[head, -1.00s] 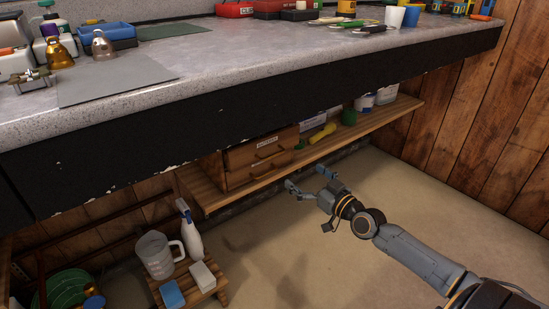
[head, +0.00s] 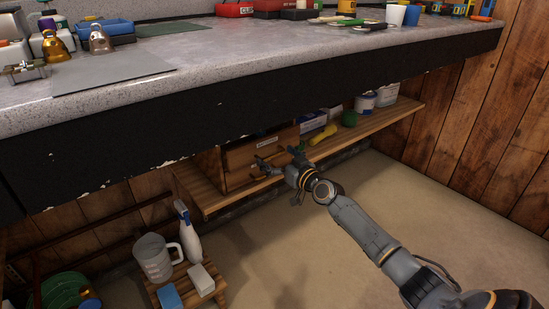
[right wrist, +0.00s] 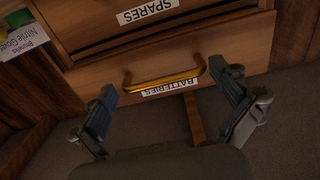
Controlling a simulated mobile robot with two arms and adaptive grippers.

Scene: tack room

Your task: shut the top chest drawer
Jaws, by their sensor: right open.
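The small wooden chest (head: 238,158) stands on the low shelf under the counter. Its top drawer has a white label and a handle, and the label shows in the head view (head: 267,141). The right wrist view is upside down. It shows the drawer front labelled BATTERIES (right wrist: 240,72) with a brass handle (right wrist: 165,83), beside the SPARES front (right wrist: 110,22). How far the top drawer stands out is hard to tell. My right gripper (head: 272,164) is open and empty in front of the chest; its fingers (right wrist: 170,100) lie either side of the handle, apart from it. My left gripper is out of view.
The dark counter edge (head: 250,105) overhangs the chest. On the shelf (head: 365,133), a yellow item (head: 323,134), a green item (head: 349,118) and tubs stand to the right. A stool with a jug (head: 153,257) and spray bottle (head: 188,235) is below left. The floor at right is clear.

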